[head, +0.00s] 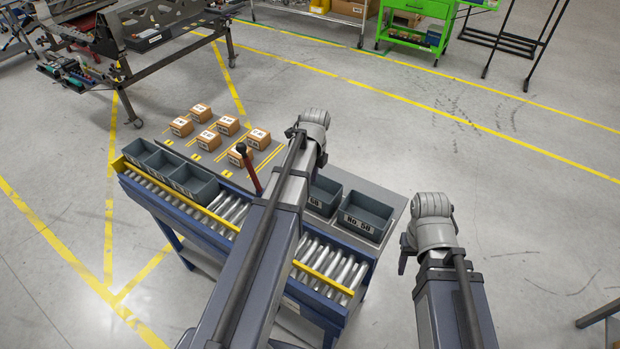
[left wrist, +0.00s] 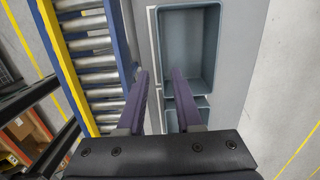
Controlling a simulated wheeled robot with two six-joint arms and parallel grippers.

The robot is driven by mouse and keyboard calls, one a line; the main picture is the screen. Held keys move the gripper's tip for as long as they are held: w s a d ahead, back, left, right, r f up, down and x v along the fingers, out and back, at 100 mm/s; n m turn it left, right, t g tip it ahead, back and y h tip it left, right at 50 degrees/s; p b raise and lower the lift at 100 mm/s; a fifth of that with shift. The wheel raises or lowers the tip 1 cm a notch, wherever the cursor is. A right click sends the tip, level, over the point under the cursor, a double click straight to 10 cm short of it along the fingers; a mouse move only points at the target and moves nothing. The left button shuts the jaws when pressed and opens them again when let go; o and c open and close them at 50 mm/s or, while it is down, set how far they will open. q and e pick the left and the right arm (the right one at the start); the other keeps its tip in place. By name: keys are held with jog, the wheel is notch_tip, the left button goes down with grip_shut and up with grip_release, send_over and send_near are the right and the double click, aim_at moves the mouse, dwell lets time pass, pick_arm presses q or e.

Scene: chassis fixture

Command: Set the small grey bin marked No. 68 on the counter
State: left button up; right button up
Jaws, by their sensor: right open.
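The grey bin marked 68 (head: 322,196) stands upright on the grey counter (head: 300,211); my left arm hides its left part and the start of its label. In the left wrist view, two bins stand in a row, a nearer-to-top one (left wrist: 190,45) and one partly hidden (left wrist: 201,102); their labels cannot be read there. My left gripper (left wrist: 162,75) is open. In that view, its fingers appear on either side of the bins' labelled wall line, with a gap; I cannot tell the height. My right gripper (head: 403,258) is open, right of the counter and apart from the bins.
A bin marked No. 58 (head: 366,216) stands right beside bin 68. Several grey bins (head: 194,181) sit at the roller track's left end; the rollers (head: 335,266) are bare at right.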

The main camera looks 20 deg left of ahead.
pick_arm(q)
notch_tip(320, 180, up, 5)
jog(key=p, duration=0.4)
jog(key=s+d+n, duration=0.8)
jog(key=d, duration=0.3)
jog(key=s+d+n, duration=0.8)
jog(key=d, duration=0.3)
jog(key=shift+s+d+y, duration=0.15)
jog(key=shift+s+y, duration=0.1)
jog(key=shift+y, duration=0.05)
jog(key=shift+f, duration=0.1)
notch_tip(320, 180, down, 11)
jog(key=b, duration=1.1)
